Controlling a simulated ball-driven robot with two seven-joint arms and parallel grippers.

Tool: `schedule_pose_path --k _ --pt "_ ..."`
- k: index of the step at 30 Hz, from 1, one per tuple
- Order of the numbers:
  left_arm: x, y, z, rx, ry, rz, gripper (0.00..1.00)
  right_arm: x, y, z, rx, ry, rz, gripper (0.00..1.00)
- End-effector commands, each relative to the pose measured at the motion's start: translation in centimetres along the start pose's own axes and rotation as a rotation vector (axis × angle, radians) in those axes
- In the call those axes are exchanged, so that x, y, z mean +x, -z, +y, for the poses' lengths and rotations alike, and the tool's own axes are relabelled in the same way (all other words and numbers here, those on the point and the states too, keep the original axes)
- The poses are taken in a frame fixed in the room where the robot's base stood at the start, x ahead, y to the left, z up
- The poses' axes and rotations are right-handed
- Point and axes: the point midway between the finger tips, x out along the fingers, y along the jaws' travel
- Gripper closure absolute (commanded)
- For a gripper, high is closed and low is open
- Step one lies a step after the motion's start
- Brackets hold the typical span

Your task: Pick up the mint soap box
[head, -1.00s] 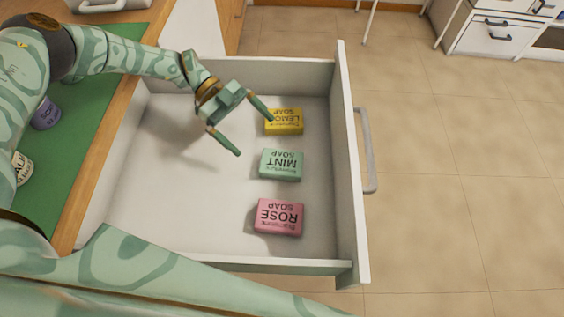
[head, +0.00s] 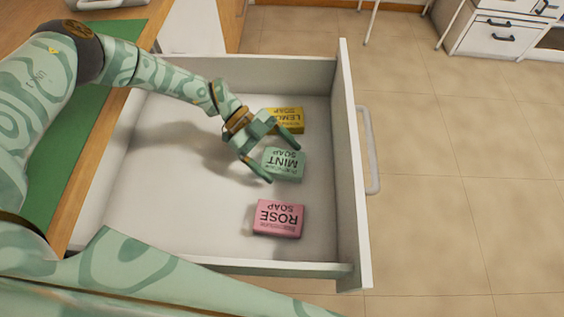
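The mint soap box (head: 285,164) is a small green box lying in the open white drawer, between the yellow lemon soap box (head: 290,117) and the pink rose soap box (head: 278,218). My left gripper (head: 284,164) is open over the mint box. One finger is at its upper side and the other at its lower left side. I cannot tell whether the fingers touch it. The hand covers part of the lemon box. My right gripper is not in view.
The drawer's front wall (head: 350,190) with its grey handle (head: 368,150) stands at the right. The near side wall (head: 260,266) lies below the rose box. The left part of the drawer floor (head: 150,200) is bare. A green mat (head: 75,150) covers the counter at left.

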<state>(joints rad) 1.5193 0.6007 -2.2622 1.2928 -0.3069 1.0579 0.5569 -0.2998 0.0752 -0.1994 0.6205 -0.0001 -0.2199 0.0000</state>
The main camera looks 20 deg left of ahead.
Motion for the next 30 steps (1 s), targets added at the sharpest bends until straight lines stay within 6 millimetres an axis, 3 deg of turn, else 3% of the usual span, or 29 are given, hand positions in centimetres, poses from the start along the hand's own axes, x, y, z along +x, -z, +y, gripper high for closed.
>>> schedule_pose_path --k 1,4,16,30 --pt "0.0 -0.1 0.0 0.001 0.000 -0.001 0.33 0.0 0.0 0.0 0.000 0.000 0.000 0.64" --pt "0.0 -0.1 0.0 0.001 0.000 -0.002 0.61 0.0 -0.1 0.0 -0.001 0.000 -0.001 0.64" --pt "-0.4 0.7 0.0 0.002 0.001 -0.002 0.62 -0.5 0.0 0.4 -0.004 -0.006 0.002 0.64" --pt "-5.2 9.4 0.0 0.007 0.002 -0.002 0.62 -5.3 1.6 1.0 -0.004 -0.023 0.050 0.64"
